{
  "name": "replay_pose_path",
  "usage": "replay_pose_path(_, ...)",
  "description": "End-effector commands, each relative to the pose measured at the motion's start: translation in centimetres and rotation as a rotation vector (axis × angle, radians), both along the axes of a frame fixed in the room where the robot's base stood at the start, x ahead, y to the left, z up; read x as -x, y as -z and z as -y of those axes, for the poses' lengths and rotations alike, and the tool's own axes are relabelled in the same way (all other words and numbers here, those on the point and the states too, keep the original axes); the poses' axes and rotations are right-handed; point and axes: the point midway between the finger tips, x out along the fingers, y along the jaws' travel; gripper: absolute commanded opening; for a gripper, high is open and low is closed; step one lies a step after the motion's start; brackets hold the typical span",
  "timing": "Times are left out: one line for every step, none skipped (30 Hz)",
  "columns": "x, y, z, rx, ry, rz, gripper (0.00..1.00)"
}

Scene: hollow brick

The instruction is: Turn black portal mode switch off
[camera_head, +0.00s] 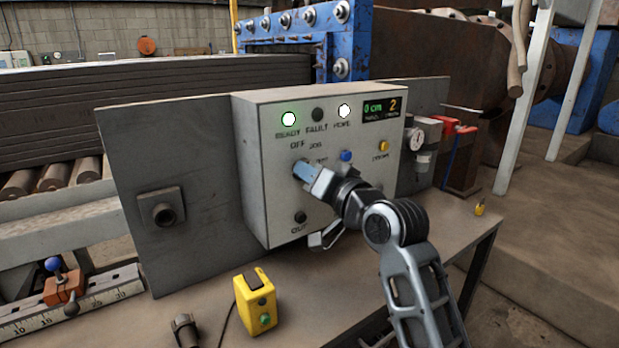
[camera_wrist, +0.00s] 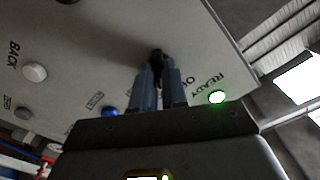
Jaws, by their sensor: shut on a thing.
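The black mode switch (camera_wrist: 156,55) shows in the wrist view as a small dark knob on the pale panel, between my fingertips. In the head view my fingers hide it. My gripper (camera_head: 303,171) reaches the left part of the grey control box (camera_head: 262,190), just below the OFF label. In the wrist view my gripper (camera_wrist: 158,77) has its two blue-grey fingers shut on the black switch. The READY and OFF labels lie to the right of the fingers there. The switch's exact angle cannot be told.
The green READY lamp (camera_head: 289,119) and white lamp (camera_head: 344,111) are lit; the FAULT lamp (camera_head: 317,115) is dark. A blue button (camera_head: 346,155) is close to my wrist, and a black button (camera_head: 300,217) sits below. A yellow box (camera_head: 243,293) stands on the table in front.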

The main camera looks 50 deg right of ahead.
Motion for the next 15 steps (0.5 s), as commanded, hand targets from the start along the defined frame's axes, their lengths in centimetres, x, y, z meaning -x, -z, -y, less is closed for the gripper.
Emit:
replay_pose_path(-0.02,0.28,-0.06,0.043,-0.002,-0.015,0.0)
replay_pose_path(-0.01,0.27,-0.05,0.07,0.0,-0.022,0.0)
replay_pose_path(0.01,0.27,-0.01,0.106,0.0,-0.033,0.0)
replay_pose_path(0.02,0.28,-0.01,0.134,0.0,-0.041,0.0)
replay_pose_path(0.01,0.28,-0.02,0.16,0.0,-0.048,0.0)
replay_pose_path(0.0,0.3,-0.05,0.196,-0.001,-0.06,0.0)
replay_pose_path(0.0,0.3,-0.06,0.222,-0.001,-0.067,0.0)
replay_pose_path(0.01,0.31,-0.04,0.247,-0.001,-0.074,0.0)
replay_pose_path(0.02,0.31,-0.01,0.281,0.0,-0.084,0.0)
replay_pose_path(0.03,0.31,0.01,0.305,0.0,-0.091,0.0)
replay_pose_path(0.02,0.3,0.0,0.33,0.0,-0.098,0.0)
replay_pose_path(0.02,0.29,-0.01,0.359,0.0,-0.107,0.0)
replay_pose_path(0.0,0.28,-0.02,0.382,-0.001,-0.113,0.0)
replay_pose_path(0.0,0.28,-0.02,0.402,-0.001,-0.119,0.0)
replay_pose_path(0.0,0.27,-0.01,0.428,-0.001,-0.126,0.0)
